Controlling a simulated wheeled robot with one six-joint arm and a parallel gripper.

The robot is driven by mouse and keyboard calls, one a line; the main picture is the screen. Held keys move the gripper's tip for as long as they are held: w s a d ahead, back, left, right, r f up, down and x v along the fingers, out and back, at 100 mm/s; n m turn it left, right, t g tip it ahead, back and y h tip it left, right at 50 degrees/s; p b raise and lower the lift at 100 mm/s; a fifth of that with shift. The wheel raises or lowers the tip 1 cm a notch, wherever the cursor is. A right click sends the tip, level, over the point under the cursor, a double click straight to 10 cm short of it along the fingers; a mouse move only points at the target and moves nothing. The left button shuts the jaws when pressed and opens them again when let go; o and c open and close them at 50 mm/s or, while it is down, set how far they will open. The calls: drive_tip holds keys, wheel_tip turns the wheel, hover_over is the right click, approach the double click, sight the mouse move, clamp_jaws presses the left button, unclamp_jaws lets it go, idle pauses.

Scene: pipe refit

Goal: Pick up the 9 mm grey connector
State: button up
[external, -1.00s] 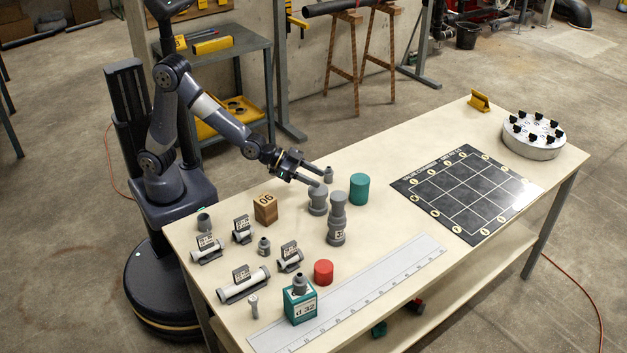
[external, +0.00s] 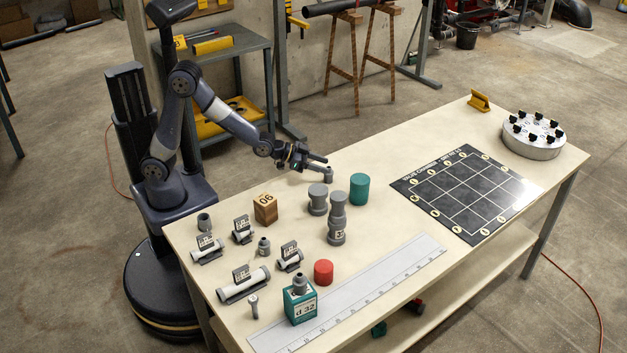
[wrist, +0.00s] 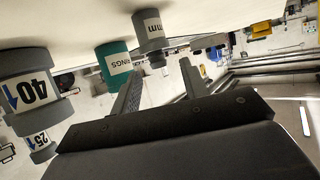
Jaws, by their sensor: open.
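A small grey connector (external: 328,174) stands on the table beyond the wider grey fittings. It also shows in the wrist view (wrist: 150,46), with a white label ending in "mm"; I cannot read its number. My gripper (external: 318,166) is open and reaches from the left to this connector; its fingers partly overlap it in the external view. In the wrist view the open jaws (wrist: 160,70) have the connector ahead of the gap between them. Whether the fingers touch it cannot be told.
A teal cylinder (external: 359,188) stands right of the connector. A short grey fitting (external: 318,199) and a tall grey stack (external: 337,220) stand in front. A wooden block (external: 265,208) is to the left. The table is clear towards the black grid board (external: 467,194).

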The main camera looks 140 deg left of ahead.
sight(329, 174)
drive_tip(key=shift+x, duration=2.5)
drive_tip(key=shift+f, duration=0.2)
drive_tip(key=shift+c, duration=0.2)
clamp_jaws()
